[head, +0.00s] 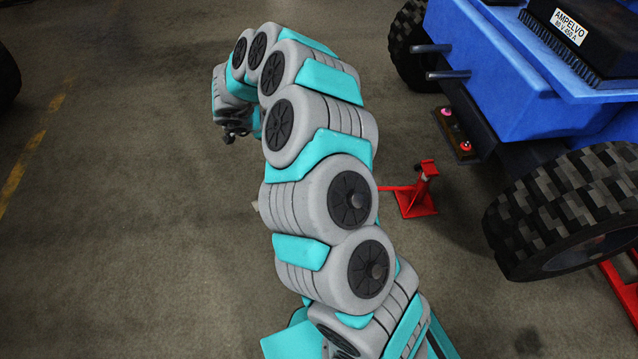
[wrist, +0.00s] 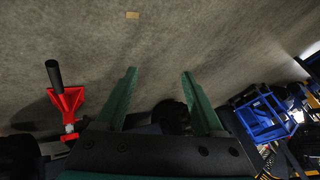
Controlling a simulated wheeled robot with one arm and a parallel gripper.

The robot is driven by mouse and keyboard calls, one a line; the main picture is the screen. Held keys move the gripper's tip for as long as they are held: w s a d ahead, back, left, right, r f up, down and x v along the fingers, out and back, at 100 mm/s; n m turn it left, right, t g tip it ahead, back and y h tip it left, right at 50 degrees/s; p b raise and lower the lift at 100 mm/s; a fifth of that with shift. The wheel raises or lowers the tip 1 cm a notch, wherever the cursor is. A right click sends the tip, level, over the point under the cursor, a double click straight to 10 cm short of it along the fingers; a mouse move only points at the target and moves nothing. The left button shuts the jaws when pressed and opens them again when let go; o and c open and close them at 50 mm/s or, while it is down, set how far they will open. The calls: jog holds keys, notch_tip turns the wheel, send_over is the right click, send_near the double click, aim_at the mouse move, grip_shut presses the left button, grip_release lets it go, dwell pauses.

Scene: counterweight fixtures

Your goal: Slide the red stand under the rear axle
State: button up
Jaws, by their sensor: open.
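A small red stand (head: 416,204) with a flat base and a short post sits on the floor, partly behind my arm, left of the blue vehicle (head: 510,85). A red bar runs left from it behind my arm. The vehicle's near wheel (head: 570,215) is to the stand's right; the axle itself is hidden. My gripper (wrist: 159,74) is open and empty over bare floor. In the head view my gripper (head: 236,132) is small, well left of the stand. The wrist view shows a red piece with a black rod (wrist: 67,102) left of the fingers; I cannot tell whether it is the same stand.
More red framework (head: 622,290) stands by the near wheel. A low dark step with a pink and a red knob (head: 455,134) hangs at the vehicle's side, and two rods stick out above it. Open floor lies left, with a worn yellow line (head: 22,165).

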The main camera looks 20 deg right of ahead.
jog(key=shift+s+d+f+m+g+h+p, duration=0.2)
jog(key=shift+s+d+f+m+g+h, duration=0.35)
jog(key=shift+s+d+f+g, duration=1.25)
jog(key=shift+s+d+f+m+g+h+p, duration=0.2)
jog(key=shift+s+d+f+m+g+h, duration=0.4)
jog(key=shift+s+d+f, duration=2.35)
jog(key=shift+s+d+f+m+g+h+p, duration=0.2)
jog(key=shift+s+d+f+m+g+h, duration=0.85)
jog(key=shift+s, duration=2.35)
jog(key=shift+n+g+y, duration=0.25)
jog(key=shift+n+y, duration=0.25)
jog(key=shift+n, duration=0.1)
jog(key=f, duration=0.1)
jog(key=d+f, duration=0.2)
jog(key=f, duration=0.1)
jog(key=shift+s+f+b, duration=0.1)
jog(key=shift+s+b, duration=0.3)
jog(key=shift+s+d+f+b, duration=0.1)
jog(key=shift+d+f+b, duration=0.2)
jog(key=shift+d+f, duration=0.25)
jog(key=shift+c, duration=0.2)
grip_shut()
